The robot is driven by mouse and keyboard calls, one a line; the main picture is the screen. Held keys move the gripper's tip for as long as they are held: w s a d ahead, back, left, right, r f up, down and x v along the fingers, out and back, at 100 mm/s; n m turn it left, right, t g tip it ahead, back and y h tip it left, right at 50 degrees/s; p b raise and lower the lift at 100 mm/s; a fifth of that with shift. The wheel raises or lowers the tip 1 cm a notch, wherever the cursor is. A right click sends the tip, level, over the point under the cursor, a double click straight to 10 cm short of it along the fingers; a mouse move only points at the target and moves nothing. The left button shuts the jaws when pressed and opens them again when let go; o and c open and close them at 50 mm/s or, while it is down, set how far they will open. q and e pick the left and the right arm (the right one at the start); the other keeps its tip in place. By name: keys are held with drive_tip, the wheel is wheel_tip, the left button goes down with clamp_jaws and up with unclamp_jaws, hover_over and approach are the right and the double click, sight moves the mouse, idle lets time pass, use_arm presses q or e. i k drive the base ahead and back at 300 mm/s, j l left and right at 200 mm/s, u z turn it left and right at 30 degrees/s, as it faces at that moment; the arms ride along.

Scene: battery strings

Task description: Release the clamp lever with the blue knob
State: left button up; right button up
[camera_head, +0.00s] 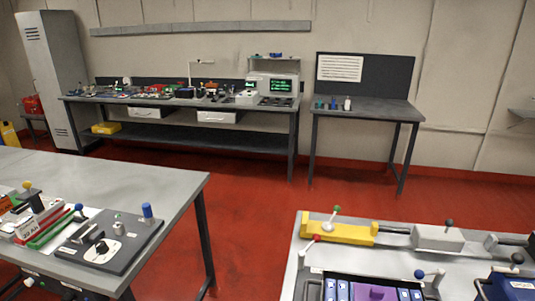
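On the right bench, a lever with a small blue knob (419,274) stands at the right side of a dark tray (350,279) holding blue and purple blocks. A lever with a red knob (316,238) stands at the tray's left corner. On the left bench, another blue knob (79,208) sits beside a green and white part, and a taller blue cylinder (147,212) stands on a grey plate. The clamp parts under the knobs are too small to read as locked or released. Neither gripper is in view.
A yellow fixture (340,232) with a green knob and a grey block (437,238) with a black knob lie at the right bench's back. A blue box (512,288) is at its right edge. Red floor (250,230) separates the benches. A long workbench (180,100) lines the wall.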

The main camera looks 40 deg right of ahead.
sight(419, 274)
drive_tip(key=z, duration=2.45)
